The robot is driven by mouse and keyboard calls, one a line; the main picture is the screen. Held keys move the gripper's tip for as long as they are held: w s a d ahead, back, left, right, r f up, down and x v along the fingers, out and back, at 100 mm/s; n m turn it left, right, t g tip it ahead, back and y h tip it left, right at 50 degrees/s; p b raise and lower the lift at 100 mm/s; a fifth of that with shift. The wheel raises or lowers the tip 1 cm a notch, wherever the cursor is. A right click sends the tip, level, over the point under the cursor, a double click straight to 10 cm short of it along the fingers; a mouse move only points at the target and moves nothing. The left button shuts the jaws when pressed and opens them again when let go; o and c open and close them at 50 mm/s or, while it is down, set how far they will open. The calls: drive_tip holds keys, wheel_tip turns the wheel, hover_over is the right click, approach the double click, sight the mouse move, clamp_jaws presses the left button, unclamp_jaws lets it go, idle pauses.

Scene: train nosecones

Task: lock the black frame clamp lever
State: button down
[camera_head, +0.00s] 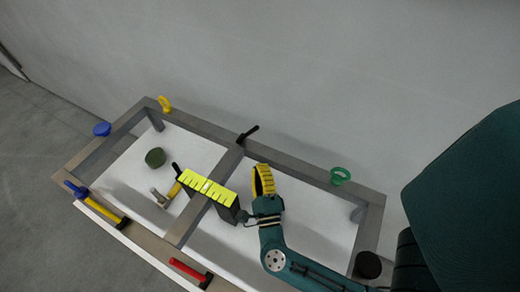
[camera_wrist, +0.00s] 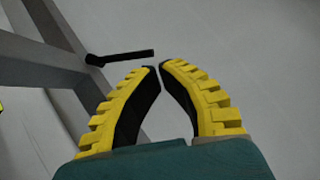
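The black clamp lever (camera_head: 248,134) is a short black bar at the back of the grey frame, where the middle crossbar meets the back beam. In the wrist view the lever (camera_wrist: 120,57) sticks out sideways from the frame edge, just beyond and left of my fingertips. My gripper (camera_wrist: 156,67) has yellow ribbed fingers with black inner pads; the tips nearly meet, with nothing between them. In the head view my gripper (camera_head: 262,180) is in front of and right of the lever, apart from it.
A yellow-green toothed piece (camera_head: 208,187) lies across the crossbar, left of my gripper. A green ring (camera_head: 340,175), yellow ring (camera_head: 164,104) and blue knob (camera_head: 102,129) sit along the grey frame (camera_head: 300,165). A red handle (camera_head: 187,268) is at the front. The right opening is mostly clear.

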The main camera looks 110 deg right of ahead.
sight(248, 134)
drive_tip(key=s+f+g+y+b, duration=0.1)
drive_tip(key=s+f+g, duration=0.1)
drive_tip(key=s+f, duration=0.2)
drive_tip(key=shift+s+a+f+m, duration=0.3)
drive_tip(key=shift+s+a+f, duration=0.1)
drive_tip(key=shift+a, duration=0.05)
drive_tip(key=shift+d, duration=0.1)
drive_tip(key=x, duration=0.9)
drive_tip(key=shift+d+r, duration=0.1)
drive_tip(key=shift+r, duration=0.15)
drive_tip(key=d, duration=0.1)
drive_tip(key=w+d+r+p, duration=0.1)
drive_tip(key=d, duration=0.1)
drive_tip(key=shift+w+d+r, duration=0.15)
drive_tip(key=shift+w, duration=0.05)
drive_tip(key=shift+w+d+r, duration=0.1)
drive_tip(key=shift+w+d, duration=0.05)
drive_tip(key=shift+d, duration=0.1)
